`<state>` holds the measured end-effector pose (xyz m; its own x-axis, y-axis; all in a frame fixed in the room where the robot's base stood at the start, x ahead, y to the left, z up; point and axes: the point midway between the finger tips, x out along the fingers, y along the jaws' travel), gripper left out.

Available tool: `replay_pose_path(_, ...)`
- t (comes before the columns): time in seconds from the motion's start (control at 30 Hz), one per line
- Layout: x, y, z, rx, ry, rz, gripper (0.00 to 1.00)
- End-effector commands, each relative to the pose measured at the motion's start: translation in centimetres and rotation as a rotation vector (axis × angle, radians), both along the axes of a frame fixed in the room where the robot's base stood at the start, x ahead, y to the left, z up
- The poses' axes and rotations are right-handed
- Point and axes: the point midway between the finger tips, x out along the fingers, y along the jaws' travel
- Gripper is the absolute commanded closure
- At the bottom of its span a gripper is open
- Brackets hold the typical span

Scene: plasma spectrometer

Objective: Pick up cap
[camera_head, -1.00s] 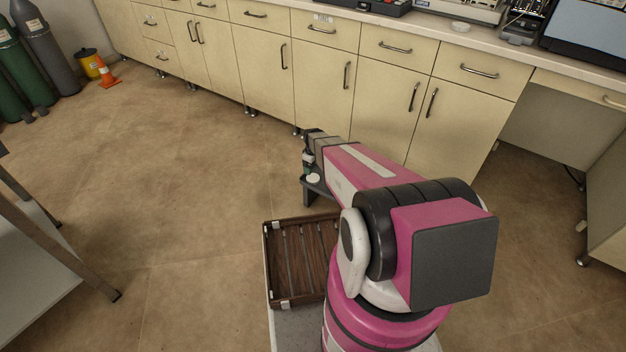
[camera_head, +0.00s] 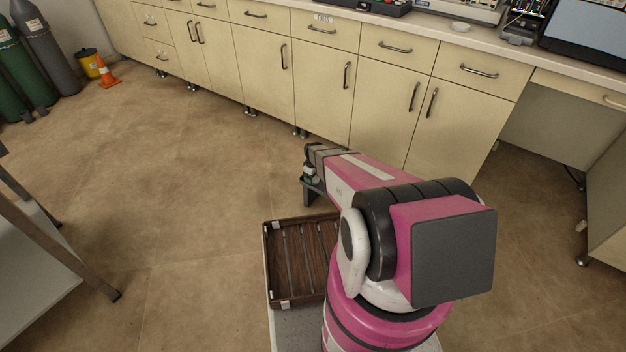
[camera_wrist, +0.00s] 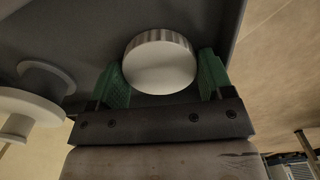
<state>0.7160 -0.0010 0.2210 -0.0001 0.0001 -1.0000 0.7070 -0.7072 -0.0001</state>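The cap (camera_wrist: 160,64) is a round white disc with a ribbed rim, on a dark grey surface in the wrist view. My gripper (camera_wrist: 162,72) has two green fingers, one at each side of the cap. The fingers are apart, with the cap between their tips and only a very narrow gap, if any, at each side. Contact is hard to tell.
A white flanged round object (camera_wrist: 22,108) is left of my gripper in the wrist view. Cream cabinets (camera_head: 262,75) line the back. A metal-legged table (camera_head: 60,250) is at left. Open floor lies between.

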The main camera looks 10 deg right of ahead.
Motion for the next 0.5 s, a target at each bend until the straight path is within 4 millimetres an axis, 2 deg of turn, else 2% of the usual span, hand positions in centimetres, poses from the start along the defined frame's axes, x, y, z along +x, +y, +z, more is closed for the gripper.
replay_pose_path(0.5, -0.02, -0.01, 0.33, 0.0, 0.0, 0.0, 0.49)
